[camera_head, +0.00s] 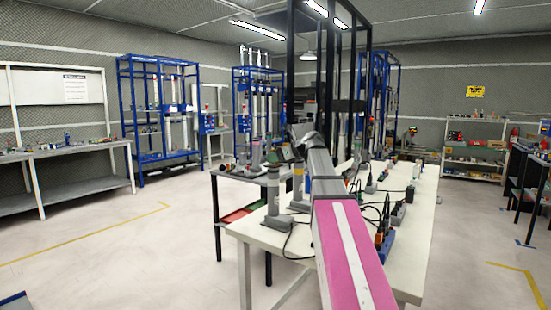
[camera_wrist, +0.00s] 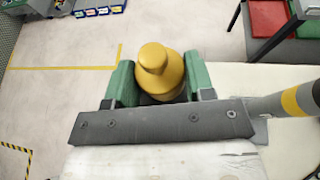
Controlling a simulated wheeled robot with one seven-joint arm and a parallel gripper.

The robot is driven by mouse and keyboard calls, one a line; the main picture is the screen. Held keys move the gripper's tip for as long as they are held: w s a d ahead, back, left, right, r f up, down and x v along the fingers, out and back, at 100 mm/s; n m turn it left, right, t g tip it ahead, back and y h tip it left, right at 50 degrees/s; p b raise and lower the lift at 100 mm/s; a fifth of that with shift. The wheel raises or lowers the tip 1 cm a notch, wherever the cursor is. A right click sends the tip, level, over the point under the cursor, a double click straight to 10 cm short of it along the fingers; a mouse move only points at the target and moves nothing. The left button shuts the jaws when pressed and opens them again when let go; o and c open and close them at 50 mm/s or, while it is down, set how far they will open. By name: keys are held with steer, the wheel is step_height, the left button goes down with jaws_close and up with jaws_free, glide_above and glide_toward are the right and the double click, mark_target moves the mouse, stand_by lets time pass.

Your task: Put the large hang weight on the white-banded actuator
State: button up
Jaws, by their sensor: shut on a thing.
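A gold-yellow hang weight (camera_wrist: 155,75) with a rounded knob on top sits between the two green fingers of my gripper (camera_wrist: 158,78) in the wrist view. The fingers are shut on its sides. In the head view my gripper (camera_head: 288,153) is small, above the near end of the white table, and the weight cannot be made out there. A grey cylinder with a yellow band (camera_wrist: 297,101) shows at the wrist view's right edge.
The white table (camera_head: 262,236) carries cables and power strips (camera_head: 388,243) along its right side. A dark-legged table with red and green trays (camera_head: 237,215) stands behind. In the wrist view, open floor (camera_wrist: 70,90) lies left of the weight.

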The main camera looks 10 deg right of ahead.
steer(key=o, duration=1.2)
steer(key=shift+f, duration=0.1)
steer(key=shift+o, duration=0.2)
steer(key=shift+r, duration=0.2)
steer(key=v, duration=1.2)
